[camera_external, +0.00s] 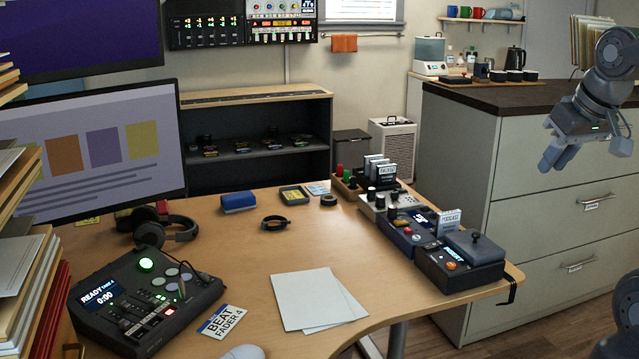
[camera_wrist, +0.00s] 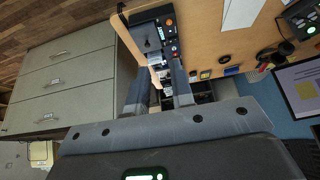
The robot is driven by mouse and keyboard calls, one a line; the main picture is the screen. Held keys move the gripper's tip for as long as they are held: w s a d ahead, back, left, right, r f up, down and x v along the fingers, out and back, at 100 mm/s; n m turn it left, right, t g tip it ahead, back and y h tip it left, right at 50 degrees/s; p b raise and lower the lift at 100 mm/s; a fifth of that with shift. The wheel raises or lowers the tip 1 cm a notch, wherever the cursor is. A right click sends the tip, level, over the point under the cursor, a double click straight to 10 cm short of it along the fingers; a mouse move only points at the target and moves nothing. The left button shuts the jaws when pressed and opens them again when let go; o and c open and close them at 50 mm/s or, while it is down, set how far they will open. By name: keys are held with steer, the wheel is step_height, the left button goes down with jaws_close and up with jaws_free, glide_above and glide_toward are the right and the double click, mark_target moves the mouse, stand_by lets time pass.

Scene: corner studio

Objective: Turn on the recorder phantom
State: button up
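A black recorder-like console (camera_external: 150,300) stands at the desk's front left. Its screen reads READY TAKE 4 and 0:00, with a lit green button, round pads and several faders. It shows partly in the wrist view (camera_wrist: 302,18). At the right desk edge a dark box (camera_external: 440,268) carries a small lever and a lit screen. Another dark box (camera_external: 407,236) with a lit screen sits behind it. I cannot tell which control is the phantom switch. My gripper (camera_external: 586,157) is open and empty, raised right of the desk, in front of the drawer cabinet. Its fingers (camera_wrist: 158,95) show apart in the wrist view.
Papers (camera_external: 317,300), a BEAT FADER 4 card (camera_external: 222,322) and headphones (camera_external: 180,229) lie on the desk. A monitor (camera_external: 100,155) stands behind the console. The drawer cabinet (camera_external: 540,160) stands right of the desk. The desk's middle is mostly clear.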

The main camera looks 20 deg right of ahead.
steer(key=shift+g, duration=0.6)
steer(key=w+r, duration=0.1)
steer(key=w, duration=0.2)
steer(key=w+r, duration=0.1)
steer(key=w, duration=0.3)
steer(key=w+r, duration=0.1)
steer(key=w, duration=0.3)
steer(key=shift+a+r, duration=0.3)
jaws_close()
steer(key=w+f+g, duration=0.1)
steer(key=w+f, duration=0.3)
steer(key=w, duration=0.9)
steer(key=w+f+g, duration=0.2)
steer(key=w+f, duration=0.2)
steer(key=w, duration=0.9)
steer(key=w+f+g+y, duration=0.1)
steer(key=w+f, duration=0.8)
steer(key=f, duration=0.3)
steer(key=shift+w+a, duration=0.15)
steer(key=shift+a, duration=0.15)
